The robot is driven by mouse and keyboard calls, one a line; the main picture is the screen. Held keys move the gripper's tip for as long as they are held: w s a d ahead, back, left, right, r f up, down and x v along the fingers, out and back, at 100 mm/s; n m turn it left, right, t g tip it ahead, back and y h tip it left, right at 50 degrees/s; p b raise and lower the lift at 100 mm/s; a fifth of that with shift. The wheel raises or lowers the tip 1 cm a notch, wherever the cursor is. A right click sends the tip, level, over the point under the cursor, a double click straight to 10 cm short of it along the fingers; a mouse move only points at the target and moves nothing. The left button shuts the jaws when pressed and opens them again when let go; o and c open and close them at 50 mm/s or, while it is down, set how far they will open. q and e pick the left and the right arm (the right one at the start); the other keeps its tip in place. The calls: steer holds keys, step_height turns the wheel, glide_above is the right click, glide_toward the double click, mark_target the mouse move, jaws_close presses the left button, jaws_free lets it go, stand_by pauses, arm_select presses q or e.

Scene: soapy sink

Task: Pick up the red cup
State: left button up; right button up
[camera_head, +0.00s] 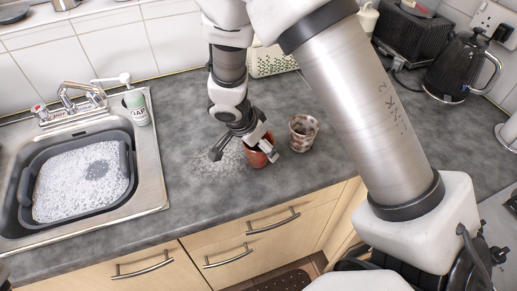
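The red cup (256,159) stands on the grey worktop, partly hidden behind my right gripper. My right gripper (243,155) reaches down from above with its fingers spread wide. One dark finger is out to the left of the cup, apart from it. The other finger is at the cup's right side, over its upper part; whether it touches the cup I cannot tell. My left gripper is not in view.
A brown and white patterned cup (303,133) stands close to the right of the red cup. A sink (152,180) with a grey tub of suds (62,205) is at the left, with a soap bottle (136,107). A black kettle (459,66) is at the right. Wet foam spots the worktop.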

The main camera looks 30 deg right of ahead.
steer(key=shift+s+a+r, duration=0.15)
steer(key=shift+c, duration=0.7)
steer(key=shift+s, duration=0.1)
steer(key=c, duration=1)
steer(key=shift+r, duration=0.1)
steer(key=shift+c, duration=0.2)
